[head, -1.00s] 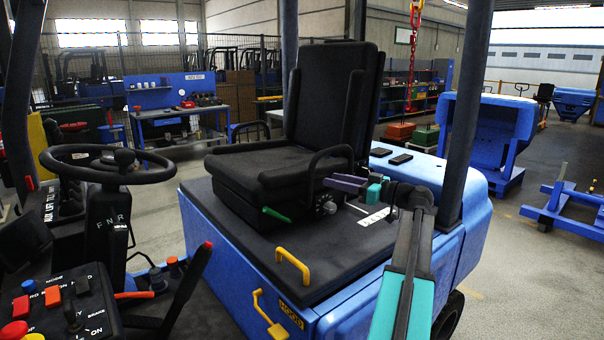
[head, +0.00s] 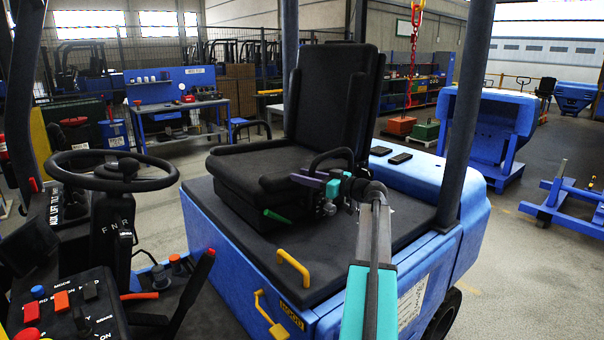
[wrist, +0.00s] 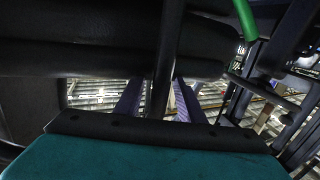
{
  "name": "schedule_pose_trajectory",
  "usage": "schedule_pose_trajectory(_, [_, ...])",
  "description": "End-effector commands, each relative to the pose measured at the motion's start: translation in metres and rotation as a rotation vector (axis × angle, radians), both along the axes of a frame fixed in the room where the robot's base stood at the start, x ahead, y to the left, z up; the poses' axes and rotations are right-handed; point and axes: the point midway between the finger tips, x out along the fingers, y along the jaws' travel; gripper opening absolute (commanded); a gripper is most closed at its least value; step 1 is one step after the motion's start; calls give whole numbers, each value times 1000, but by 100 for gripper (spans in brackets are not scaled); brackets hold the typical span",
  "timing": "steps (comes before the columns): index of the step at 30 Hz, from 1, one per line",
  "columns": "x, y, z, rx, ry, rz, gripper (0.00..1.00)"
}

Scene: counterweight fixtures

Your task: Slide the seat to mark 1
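The black seat (head: 338,95) stands on the dark deck of the blue truck, its backrest to the rear. A green lever (head: 277,215) sticks out low at the seat's front side; it also shows at the top right of the wrist view (wrist: 243,18). A black looped bar (head: 335,156) rises at the seat's near side. My gripper (head: 306,181) is at this bar, with its purple fingers pointing left. In the wrist view a dark bar (wrist: 165,60) stands between the fingers, with a gap beside it, so the gripper looks open. The mark numbers are not readable.
The steering wheel (head: 110,172) and control panel are at left. A dark post (head: 466,110) stands right of the seat.

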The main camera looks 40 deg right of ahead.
Motion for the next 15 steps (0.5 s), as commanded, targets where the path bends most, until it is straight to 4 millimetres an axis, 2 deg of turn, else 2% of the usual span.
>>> schedule_pose_trajectory(5, [8,2,0,0,1,1,36])
schedule_pose_trajectory(13, [9,2,-1,0,0,0,36])
schedule_pose_trajectory(14, [9,2,-1,0,0,0,34])
schedule_pose_trajectory(15, [8,2,-1,0,0,0,27])
